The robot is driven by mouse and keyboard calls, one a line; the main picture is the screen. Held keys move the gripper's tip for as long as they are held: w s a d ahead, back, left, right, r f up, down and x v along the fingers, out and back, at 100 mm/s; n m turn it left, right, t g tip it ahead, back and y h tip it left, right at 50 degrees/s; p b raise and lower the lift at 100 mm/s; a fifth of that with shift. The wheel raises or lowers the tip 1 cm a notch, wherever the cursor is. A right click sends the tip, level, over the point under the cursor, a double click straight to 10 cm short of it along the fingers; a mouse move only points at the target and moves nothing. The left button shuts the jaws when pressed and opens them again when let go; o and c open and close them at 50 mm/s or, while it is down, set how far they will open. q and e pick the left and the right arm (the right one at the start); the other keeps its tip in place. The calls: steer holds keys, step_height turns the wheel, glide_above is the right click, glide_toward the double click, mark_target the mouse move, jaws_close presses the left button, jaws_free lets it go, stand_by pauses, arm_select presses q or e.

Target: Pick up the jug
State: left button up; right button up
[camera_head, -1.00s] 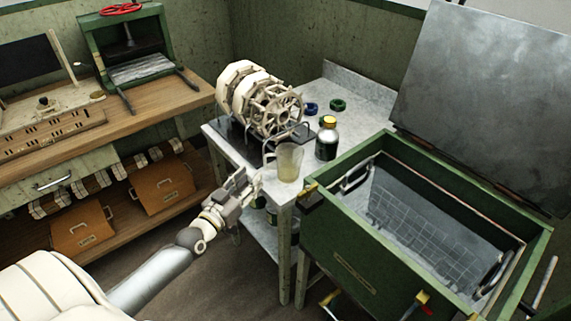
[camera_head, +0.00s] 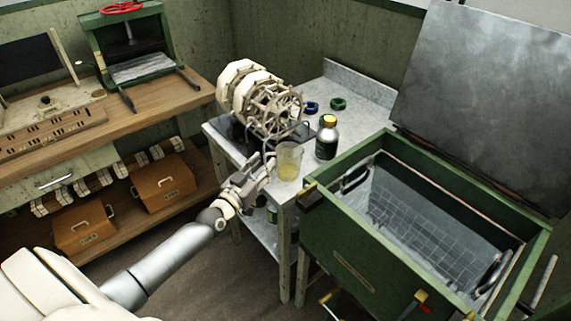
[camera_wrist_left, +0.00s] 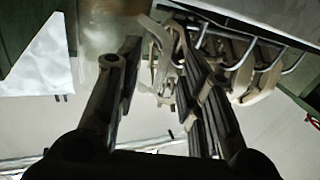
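The jug (camera_head: 289,161) is a clear cup with yellowish contents. It stands upright at the front edge of the small grey table (camera_head: 230,146). My left gripper (camera_head: 263,167) is just left of the jug, at its handle side. In the left wrist view its two fingers (camera_wrist_left: 155,60) are apart. A pale looped part, apparently the handle (camera_wrist_left: 150,38), shows between the fingertips; contact cannot be told. The brownish jug wall (camera_wrist_left: 103,28) shows beyond the left finger. My right gripper is not in view.
A cream reel (camera_head: 262,100) stands behind the jug on the table, and a bottle with a yellow cap (camera_head: 327,139) stands to its right. A green basin (camera_head: 345,232) with a wire basket is close on the right. Green and blue rings lie farther back.

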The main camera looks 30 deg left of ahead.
arm_select(q)
jaws_close()
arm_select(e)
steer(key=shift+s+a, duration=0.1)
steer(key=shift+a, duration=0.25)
arm_select(q)
steer(key=shift+r, duration=0.15)
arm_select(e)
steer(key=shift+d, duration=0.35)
arm_select(q)
steer(key=shift+r, duration=1.1)
steer(key=s+r, duration=1)
steer(key=s, duration=0.4)
steer(key=shift+a+r+p, duration=0.15)
steer(key=shift+r+p, duration=0.05)
steer(key=shift+p, duration=0.25)
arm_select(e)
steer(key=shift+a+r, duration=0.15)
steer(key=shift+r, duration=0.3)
